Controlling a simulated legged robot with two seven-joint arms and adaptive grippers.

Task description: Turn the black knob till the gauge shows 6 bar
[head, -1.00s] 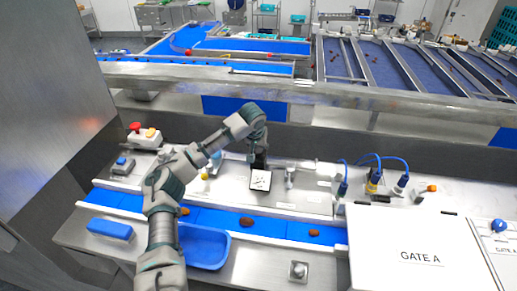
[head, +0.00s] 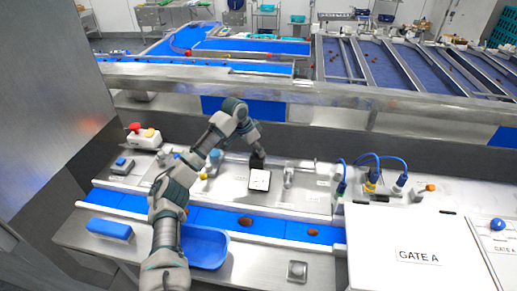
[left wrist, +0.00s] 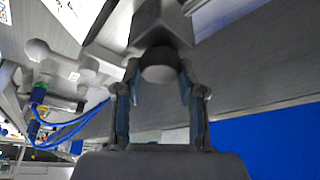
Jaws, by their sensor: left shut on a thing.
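The gauge (head: 260,180) is a square white dial in a black frame beyond the belt; its needle is too small to read. My left gripper (head: 257,157) comes down just behind the gauge. In the left wrist view my left gripper (left wrist: 159,72) has its two fingers on either side of a dark round knob (left wrist: 159,66), shut on it. A dark block (left wrist: 162,25) stands beyond the knob. In the head view the knob is hidden or cannot be told from the dark gripper. My right gripper is not in view.
A blue belt (head: 275,228) carrying dates (head: 245,222) runs in front of the gauge. A metal fitting (head: 288,175) stands close to its right. A blue tray (head: 208,247) lies in front, and a red-button box (head: 143,137) stands at left.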

